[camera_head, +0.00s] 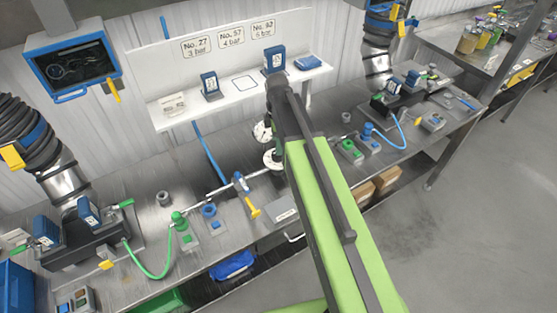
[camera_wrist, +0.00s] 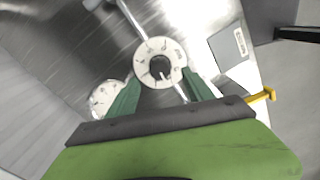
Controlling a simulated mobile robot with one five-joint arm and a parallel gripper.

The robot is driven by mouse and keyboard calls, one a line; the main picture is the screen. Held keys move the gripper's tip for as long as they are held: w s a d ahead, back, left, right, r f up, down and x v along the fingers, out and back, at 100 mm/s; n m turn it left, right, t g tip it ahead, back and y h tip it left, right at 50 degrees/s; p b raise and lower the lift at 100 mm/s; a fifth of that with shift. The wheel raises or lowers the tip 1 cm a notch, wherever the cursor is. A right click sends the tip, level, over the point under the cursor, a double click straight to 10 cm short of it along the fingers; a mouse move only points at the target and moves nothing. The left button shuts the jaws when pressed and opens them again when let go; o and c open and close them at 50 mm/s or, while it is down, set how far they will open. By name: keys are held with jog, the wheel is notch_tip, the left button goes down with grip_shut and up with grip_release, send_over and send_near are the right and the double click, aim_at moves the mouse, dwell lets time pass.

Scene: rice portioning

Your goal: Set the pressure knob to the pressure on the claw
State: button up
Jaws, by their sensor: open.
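The pressure knob (camera_wrist: 159,66) is a dark round knob in the middle of a white dial (camera_wrist: 149,49) with marks around its rim. The dial also shows in the head view (camera_head: 270,159), beside my arm. My gripper (camera_wrist: 161,77) is open, its two green fingers on either side of the dial. I cannot tell whether they touch it, and the knob's setting is too small to read. Blue claw units stand on the white shelf, one at left (camera_head: 210,84) and one at right (camera_head: 273,58); their labels are unreadable.
A white gauge (camera_head: 262,131) is next to the dial. A yellow-handled lever (camera_head: 252,208) and a green hose (camera_head: 148,273) are left of my arm.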

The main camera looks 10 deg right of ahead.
notch_tip(320, 180, down, 5)
jog(key=b, duration=0.3)
jog(key=shift+r, duration=0.15)
grip_shut()
